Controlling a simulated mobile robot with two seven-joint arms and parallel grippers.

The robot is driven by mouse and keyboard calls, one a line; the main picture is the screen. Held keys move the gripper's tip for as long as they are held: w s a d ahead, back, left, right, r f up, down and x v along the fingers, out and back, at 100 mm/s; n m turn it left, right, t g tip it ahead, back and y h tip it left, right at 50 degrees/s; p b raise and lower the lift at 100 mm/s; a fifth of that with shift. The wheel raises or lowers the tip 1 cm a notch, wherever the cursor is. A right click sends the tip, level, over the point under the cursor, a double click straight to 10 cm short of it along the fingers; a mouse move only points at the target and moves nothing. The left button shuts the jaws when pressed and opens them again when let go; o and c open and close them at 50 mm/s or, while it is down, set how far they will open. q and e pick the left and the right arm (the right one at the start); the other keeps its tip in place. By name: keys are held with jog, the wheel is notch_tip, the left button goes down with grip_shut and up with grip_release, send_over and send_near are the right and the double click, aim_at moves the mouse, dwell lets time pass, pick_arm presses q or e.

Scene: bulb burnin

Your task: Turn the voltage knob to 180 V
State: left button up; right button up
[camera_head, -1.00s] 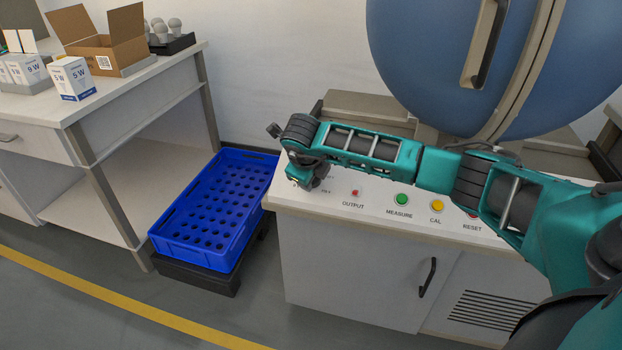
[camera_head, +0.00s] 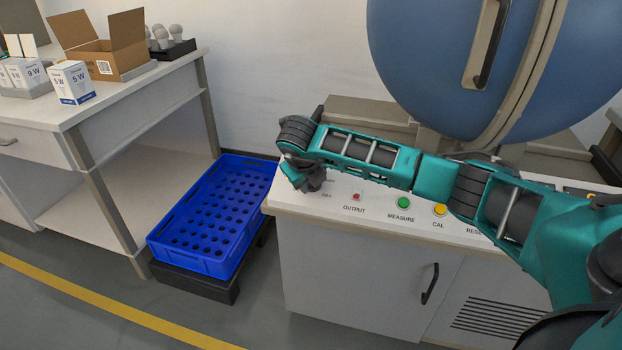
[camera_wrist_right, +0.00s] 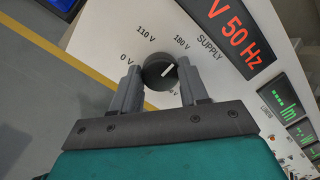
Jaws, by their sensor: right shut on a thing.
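The voltage knob (camera_wrist_right: 153,76) is a round black dial with a white pointer line, seen in the right wrist view. Around it are the labels 0 V, 110 V, 180 V (camera_wrist_right: 182,42) and one partly hidden by a finger. The pointer line slants up and to the right, on the 180 V side. My right gripper (camera_wrist_right: 159,67) is shut on the knob, one finger at each side. In the head view my right gripper (camera_head: 314,184) is at the left end of the console top (camera_head: 335,207), and the knob is hidden there. My left gripper is not in view.
OUTPUT (camera_head: 356,196), green MEASURE (camera_head: 403,202) and yellow CAL (camera_head: 440,209) buttons lie beneath my right arm. A large blue sphere (camera_head: 440,60) stands behind. A blue crate (camera_head: 200,258) is left of the console. The wrist view shows a red 50 Hz display (camera_wrist_right: 238,38).

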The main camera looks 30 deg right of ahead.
jog(key=o, duration=1)
jog(key=shift+o, duration=0.2)
jog(key=p+v, duration=0.2)
jog(key=v, duration=1.1)
jog(key=shift+p, duration=0.3)
